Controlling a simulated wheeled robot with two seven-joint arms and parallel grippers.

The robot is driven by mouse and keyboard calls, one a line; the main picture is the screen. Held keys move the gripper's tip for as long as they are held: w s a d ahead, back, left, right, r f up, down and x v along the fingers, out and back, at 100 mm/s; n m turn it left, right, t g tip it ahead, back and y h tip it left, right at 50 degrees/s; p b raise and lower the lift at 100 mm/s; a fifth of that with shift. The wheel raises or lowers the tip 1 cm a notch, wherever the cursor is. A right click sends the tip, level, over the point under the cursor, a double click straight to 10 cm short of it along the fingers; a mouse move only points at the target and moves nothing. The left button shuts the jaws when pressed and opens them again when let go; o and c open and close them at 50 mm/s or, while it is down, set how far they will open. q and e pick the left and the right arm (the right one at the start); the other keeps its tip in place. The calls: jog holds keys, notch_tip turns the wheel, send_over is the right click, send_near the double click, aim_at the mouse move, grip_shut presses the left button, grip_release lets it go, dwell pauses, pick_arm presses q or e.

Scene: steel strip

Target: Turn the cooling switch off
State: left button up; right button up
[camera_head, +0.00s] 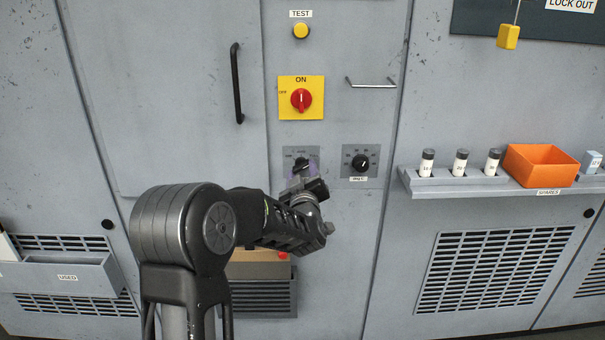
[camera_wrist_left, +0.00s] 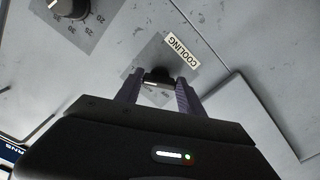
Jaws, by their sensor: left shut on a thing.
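The cooling switch (camera_wrist_left: 158,78) is a black knob on a grey plate, with a white COOLING label (camera_wrist_left: 181,51) beside it in the left wrist view. In the head view the switch (camera_head: 301,164) shows just above my left gripper (camera_head: 304,175), which partly covers its plate. My left gripper (camera_wrist_left: 160,92) is shut on the knob, one finger on each side of it. The knob's exact pointing is hard to read because the fingers cover part of the plate markings. My right gripper is not in view.
A black dial (camera_head: 361,163) sits close to the right of the switch. Above are a red rotary switch (camera_head: 301,99) on a yellow plate and a yellow TEST button (camera_head: 301,31). A shelf (camera_head: 470,187) with an orange bin (camera_head: 540,165) juts out at right.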

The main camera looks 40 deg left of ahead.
pick_arm(q)
jog(key=shift+c, duration=0.5)
jog(key=shift+f+n+b, duration=0.15)
jog(key=shift+n+b, duration=0.25)
jog(key=shift+b, duration=0.45)
jog(key=n+b, duration=1.2)
jog(key=b, duration=0.4)
jog(key=shift+d, duration=0.1)
jog(key=shift+n+b, duration=0.7)
jog(key=shift+n, duration=0.4)
jog(key=n+b, duration=0.3)
jog(key=shift+r+n, duration=0.2)
jog(key=shift+n, duration=0.1)
jog(key=n+b, duration=0.2)
jog(key=n, duration=0.1)
jog(key=shift+r, duration=0.1)
jog(key=shift+r+n+b, duration=0.15)
jog(key=shift+n+b, duration=0.7)
jog(key=shift+n, duration=0.35)
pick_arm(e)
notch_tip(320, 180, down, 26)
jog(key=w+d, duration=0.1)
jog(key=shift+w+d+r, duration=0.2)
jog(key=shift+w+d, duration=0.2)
